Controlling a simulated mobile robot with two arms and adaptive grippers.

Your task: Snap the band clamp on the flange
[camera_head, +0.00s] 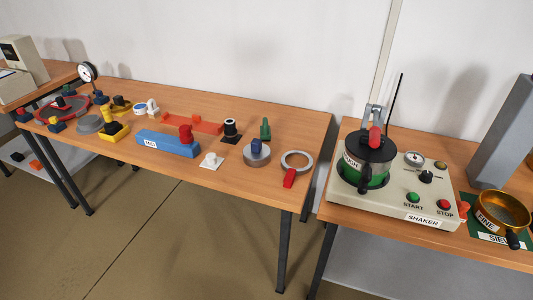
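A grey ring with a red lever (289,178), which looks like the band clamp, lies flat near the right end of the long wooden table. Just left of it, apart from it, stands a grey round piece (258,159) with a blue block on top. I cannot tell for sure whether this or another part is the flange. Whether the ring is open or closed is too small to tell. Neither of my grippers is in view.
The long table (300,122) also holds a blue block (165,144), a red bracket (195,123) and several small fixtures. A gap separates it from the right table, which carries the shaker (392,205), a green pot (375,181) and a brass sieve (487,224).

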